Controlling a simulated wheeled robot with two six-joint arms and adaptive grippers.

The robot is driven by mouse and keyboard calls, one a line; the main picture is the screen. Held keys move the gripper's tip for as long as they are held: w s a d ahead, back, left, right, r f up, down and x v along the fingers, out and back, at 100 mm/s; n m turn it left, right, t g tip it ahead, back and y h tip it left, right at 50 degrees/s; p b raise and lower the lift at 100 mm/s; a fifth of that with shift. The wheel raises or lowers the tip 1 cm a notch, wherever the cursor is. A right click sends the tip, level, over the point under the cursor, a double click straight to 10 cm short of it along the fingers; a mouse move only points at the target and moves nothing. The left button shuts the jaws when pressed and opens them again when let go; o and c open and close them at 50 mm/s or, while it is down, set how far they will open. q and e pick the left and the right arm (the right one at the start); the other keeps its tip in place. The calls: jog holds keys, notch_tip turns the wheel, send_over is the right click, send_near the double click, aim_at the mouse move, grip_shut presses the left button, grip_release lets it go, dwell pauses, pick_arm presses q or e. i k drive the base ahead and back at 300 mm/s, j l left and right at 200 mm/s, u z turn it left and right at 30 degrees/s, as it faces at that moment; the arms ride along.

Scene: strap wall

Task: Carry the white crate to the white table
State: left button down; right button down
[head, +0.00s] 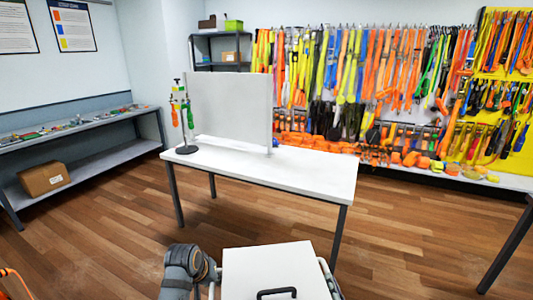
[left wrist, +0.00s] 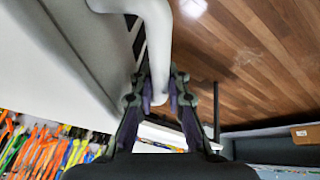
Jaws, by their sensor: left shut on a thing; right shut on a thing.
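The white crate (head: 272,265) is at the bottom of the head view, in front of the white table, with a dark handle on its top; its lower part is cut off. My left gripper (left wrist: 160,92) is shut on the crate's pale bar handle (left wrist: 158,45) in the left wrist view; the crate's wall (left wrist: 60,50) fills the left there. My right gripper (head: 335,290) barely shows at the crate's right side, shut on it. The white table (head: 300,178) stands beyond the crate, with a strip of floor showing between them.
A white upright panel (head: 230,105) and a stand with coloured clamps (head: 183,120) occupy the table's back and left. The table's front right is bare. A grey shelf bench (head: 90,165) with a cardboard box (head: 44,178) is at left. Straps (head: 350,70) hang behind; another table edge (head: 510,240) is at right.

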aim_at(311, 175)
jog(key=i+u, duration=0.1)
jog(key=i, duration=1.75)
jog(key=i+j+z, duration=0.15)
jog(key=i, duration=0.8)
jog(key=i+z, duration=0.15)
jog(key=z, duration=0.2)
jog(key=i+z, duration=0.1)
jog(key=z, duration=0.2)
jog(key=i+j+z, duration=0.1)
jog(key=z, duration=0.25)
